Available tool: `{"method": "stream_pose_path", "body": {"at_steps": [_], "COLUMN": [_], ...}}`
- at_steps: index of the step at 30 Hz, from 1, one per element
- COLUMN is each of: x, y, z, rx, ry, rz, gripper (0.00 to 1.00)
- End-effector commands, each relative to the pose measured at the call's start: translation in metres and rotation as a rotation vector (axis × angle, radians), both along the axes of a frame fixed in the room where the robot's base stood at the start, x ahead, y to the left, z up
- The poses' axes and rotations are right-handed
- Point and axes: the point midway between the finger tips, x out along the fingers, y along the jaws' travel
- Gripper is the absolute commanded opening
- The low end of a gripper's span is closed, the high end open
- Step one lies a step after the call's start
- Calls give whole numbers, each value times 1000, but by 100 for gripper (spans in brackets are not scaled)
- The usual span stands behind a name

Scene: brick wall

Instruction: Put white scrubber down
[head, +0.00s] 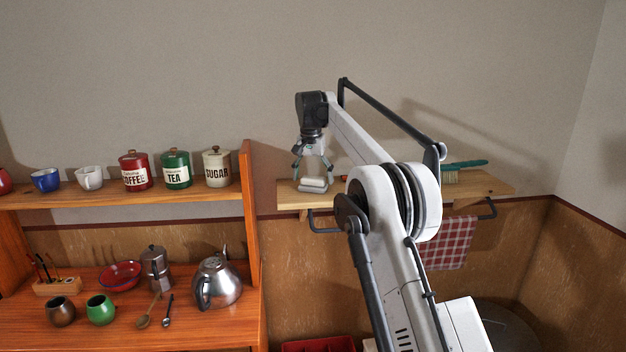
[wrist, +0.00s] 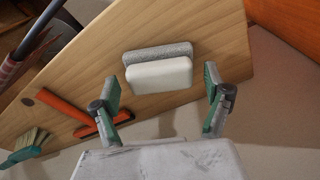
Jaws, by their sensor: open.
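The white scrubber (head: 313,184) rests on the light wooden wall shelf (head: 292,200), near its left end. In the wrist view the white scrubber (wrist: 160,75) shows a white block on a grey pad, lying on the bare wood of the shelf (wrist: 100,60). My gripper (head: 312,168) is above the scrubber. In the wrist view my gripper (wrist: 162,98) is open, with one green-padded finger on each side of the scrubber and a visible gap to each. The gripper holds nothing.
An orange-red squeegee-like tool (wrist: 75,112) and a green brush (wrist: 27,145) lie farther along the shelf; the brush also shows in the head view (head: 455,168). A checked towel (head: 447,243) hangs below. Left, an orange cabinet holds canisters (head: 176,170) and a kettle (head: 217,283).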

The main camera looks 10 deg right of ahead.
Motion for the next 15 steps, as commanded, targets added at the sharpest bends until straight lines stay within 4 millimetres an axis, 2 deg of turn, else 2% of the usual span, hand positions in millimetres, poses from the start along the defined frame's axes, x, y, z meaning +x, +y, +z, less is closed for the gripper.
{"method": "stream_pose_path", "body": {"at_steps": [15], "x": [-10], "y": [5], "z": [79], "rx": [0], "ry": [0], "rz": [0], "gripper": [81]}}
